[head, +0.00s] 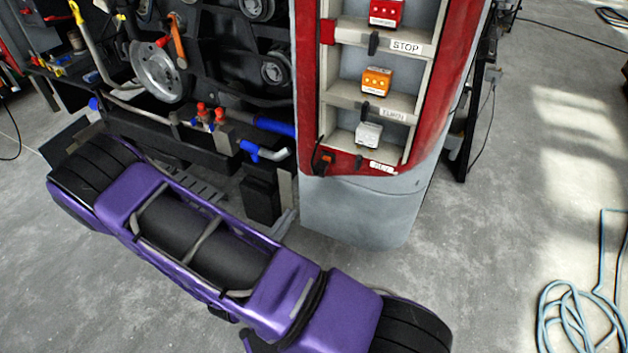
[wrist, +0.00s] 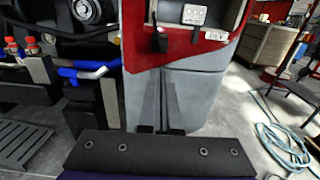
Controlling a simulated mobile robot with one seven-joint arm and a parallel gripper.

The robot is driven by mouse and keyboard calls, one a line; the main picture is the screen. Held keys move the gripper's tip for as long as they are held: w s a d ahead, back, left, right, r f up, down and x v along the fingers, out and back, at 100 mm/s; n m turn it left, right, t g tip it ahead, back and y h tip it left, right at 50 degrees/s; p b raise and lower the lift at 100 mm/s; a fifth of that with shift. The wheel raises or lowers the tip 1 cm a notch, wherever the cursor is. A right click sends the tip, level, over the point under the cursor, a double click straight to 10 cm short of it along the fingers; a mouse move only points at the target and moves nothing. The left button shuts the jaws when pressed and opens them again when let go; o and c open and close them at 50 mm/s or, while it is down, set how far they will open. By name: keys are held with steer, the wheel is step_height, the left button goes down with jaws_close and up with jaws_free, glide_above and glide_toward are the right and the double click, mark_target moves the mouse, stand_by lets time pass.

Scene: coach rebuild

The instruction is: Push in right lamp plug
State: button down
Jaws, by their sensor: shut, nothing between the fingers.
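A red and grey lamp housing (head: 350,212) stands upright with three shelves. They hold a red lamp (head: 386,12), an orange lamp (head: 376,80) and a white lamp (head: 368,134), each with a small dark plug-like piece in front. The wrist view shows the white lamp (wrist: 194,15) and two dark plug-like pieces (wrist: 159,40) (wrist: 196,33). I cannot tell how deeply any plug sits. My gripper (wrist: 162,72) is shut and empty, its fingers pointing towards the housing below these pieces. In the head view it is not clearly visible.
Left of the housing is a dark machine frame with a metal disc (head: 160,72) and blue-ended pipes (head: 264,151). A light blue hose (head: 575,310) lies coiled on the floor at right. The grey floor between housing and hose is clear. My purple arm crosses the foreground.

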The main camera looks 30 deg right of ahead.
mark_target(318, 173)
steer(key=x, duration=1.4)
steer(key=shift+w+d, duration=0.1)
